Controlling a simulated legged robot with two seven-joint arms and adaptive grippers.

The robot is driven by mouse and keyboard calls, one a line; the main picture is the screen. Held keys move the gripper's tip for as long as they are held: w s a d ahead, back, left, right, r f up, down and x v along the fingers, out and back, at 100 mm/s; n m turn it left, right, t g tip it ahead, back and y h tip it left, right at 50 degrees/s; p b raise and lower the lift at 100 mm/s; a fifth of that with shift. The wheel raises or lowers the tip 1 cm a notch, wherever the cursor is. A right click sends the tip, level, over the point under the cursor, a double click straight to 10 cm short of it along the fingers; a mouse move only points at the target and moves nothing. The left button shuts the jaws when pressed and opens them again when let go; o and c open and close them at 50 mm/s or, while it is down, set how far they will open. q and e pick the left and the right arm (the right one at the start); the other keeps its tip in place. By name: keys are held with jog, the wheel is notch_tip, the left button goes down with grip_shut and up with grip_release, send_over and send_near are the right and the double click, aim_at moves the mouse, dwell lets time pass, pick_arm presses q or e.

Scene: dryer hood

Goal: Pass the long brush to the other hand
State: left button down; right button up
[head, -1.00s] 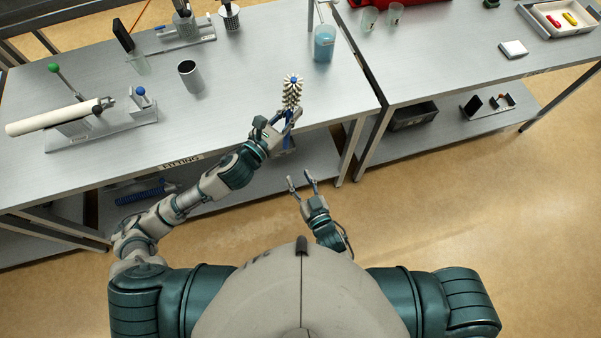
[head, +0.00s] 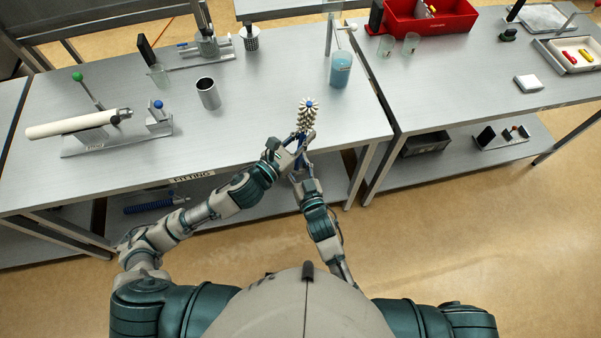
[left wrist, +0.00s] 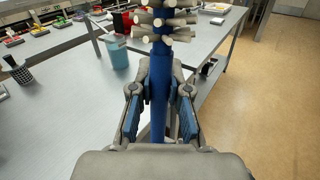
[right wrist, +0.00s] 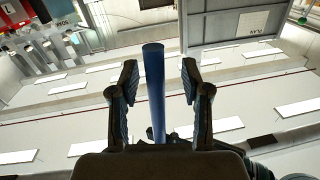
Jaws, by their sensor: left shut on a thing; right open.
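The long brush has a head of pale bristle tufts (head: 307,113) with a blue tip, and a blue handle. It stands roughly upright past the front edge of the fitting bench. My left gripper (head: 290,148) is shut on the handle just below the bristles; in the left wrist view the blue handle (left wrist: 160,85) runs between its fingers (left wrist: 160,105). My right gripper (head: 300,168) is below the left one. In the right wrist view the handle's lower end (right wrist: 153,85) lies between its open fingers (right wrist: 160,95), with gaps on both sides.
The fitting bench (head: 240,130) holds a metal cup (head: 208,94), a beaker of blue liquid (head: 340,70) and a stand with a white roller (head: 75,124). A second bench at right holds a red bin (head: 430,15). Floor at front right is clear.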

jog(key=shift+w, duration=0.2)
grip_shut()
pick_arm(q)
jog(key=c, duration=1.1)
grip_release()
pick_arm(e)
jog(key=shift+a, duration=0.1)
pick_arm(q)
jog(key=shift+o, duration=0.2)
jog(key=shift+s, duration=0.1)
